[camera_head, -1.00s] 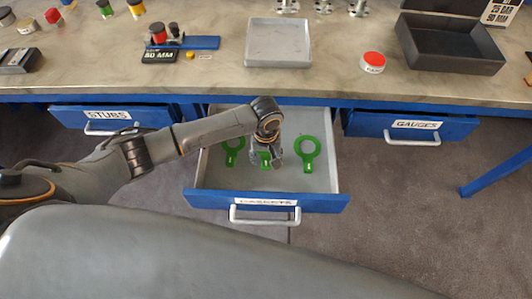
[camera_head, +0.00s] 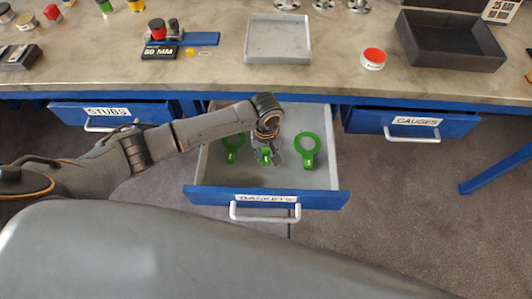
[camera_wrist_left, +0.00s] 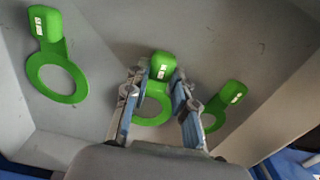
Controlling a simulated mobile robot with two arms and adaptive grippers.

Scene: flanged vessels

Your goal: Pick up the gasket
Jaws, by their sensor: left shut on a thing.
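Three green ring gaskets with tabs are in the open drawer (camera_head: 325,178) labelled as gaskets: a left one (camera_head: 232,148), a middle one (camera_head: 266,156) and a right one (camera_head: 307,150). My left gripper (camera_head: 268,147) points down into the drawer and is shut on the middle gasket. In the left wrist view my left gripper's fingers (camera_wrist_left: 160,98) stand on both sides of the middle gasket (camera_wrist_left: 161,66), near its tab. Its ring is partly hidden by the gripper. I cannot tell whether it is clear of the drawer floor. My right gripper is not in view.
The worktop (camera_head: 330,70) lies above the drawer, with a grey tray (camera_head: 278,40), a dark bin (camera_head: 450,42) and a red-topped round button (camera_head: 373,58). The stubs drawer (camera_head: 108,113) and gauges drawer (camera_head: 408,124) flank the open one. Other gaskets sit close beside the gripper.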

